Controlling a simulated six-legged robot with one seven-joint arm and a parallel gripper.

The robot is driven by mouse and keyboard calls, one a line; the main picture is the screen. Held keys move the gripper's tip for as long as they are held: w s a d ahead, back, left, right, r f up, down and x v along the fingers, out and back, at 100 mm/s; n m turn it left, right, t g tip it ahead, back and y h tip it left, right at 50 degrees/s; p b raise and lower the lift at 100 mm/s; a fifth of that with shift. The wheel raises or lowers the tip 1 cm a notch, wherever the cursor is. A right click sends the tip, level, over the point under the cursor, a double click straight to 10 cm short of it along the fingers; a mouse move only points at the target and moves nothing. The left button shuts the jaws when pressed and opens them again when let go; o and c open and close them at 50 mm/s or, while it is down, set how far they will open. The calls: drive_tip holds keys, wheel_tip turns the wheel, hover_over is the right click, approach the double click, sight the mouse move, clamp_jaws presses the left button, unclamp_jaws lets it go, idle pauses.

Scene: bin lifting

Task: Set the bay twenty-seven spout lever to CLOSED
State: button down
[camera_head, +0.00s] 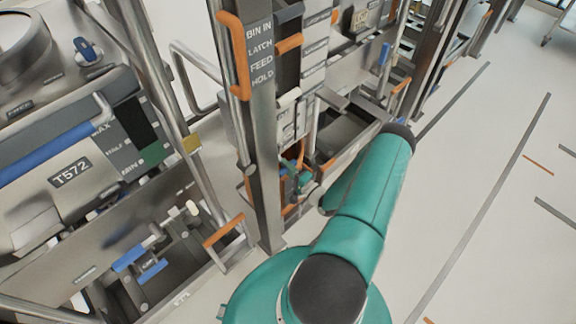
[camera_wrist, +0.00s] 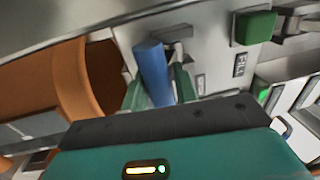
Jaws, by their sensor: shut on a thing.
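In the wrist view, my gripper (camera_wrist: 158,78) has its two green fingers on either side of a blue cylindrical lever handle (camera_wrist: 152,62) and is shut on it. The handle stands in front of a grey panel (camera_wrist: 205,50), tilted a little to the left. A small plate marked FILL (camera_wrist: 240,65) is on the panel to its right; another small label is too blurred to read. No bay number shows in the wrist view. In the head view, my gripper (camera_head: 298,182) is small and partly hidden at the frame behind the grey post.
In the wrist view, a green block-shaped knob (camera_wrist: 255,27) is right of the handle, and a curved orange part (camera_wrist: 82,80) is close on the left. In the head view, a grey post (camera_head: 264,150) with orange handles and a bin marked T572 (camera_head: 70,173) stand left. Floor at right is mostly clear.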

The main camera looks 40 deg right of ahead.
drive_tip(key=shift+w+f+t, duration=0.2)
drive_tip(key=shift+f+t, duration=0.3)
drive_tip(key=c, duration=1.1)
unclamp_jaws()
drive_tip(key=shift+r, duration=0.1)
drive_tip(key=s+f, duration=0.3)
drive_tip(key=s, duration=1)
drive_tip(key=shift+s+d, duration=0.2)
drive_tip(key=shift+s, duration=0.05)
drive_tip(key=shift+s, duration=0.1)
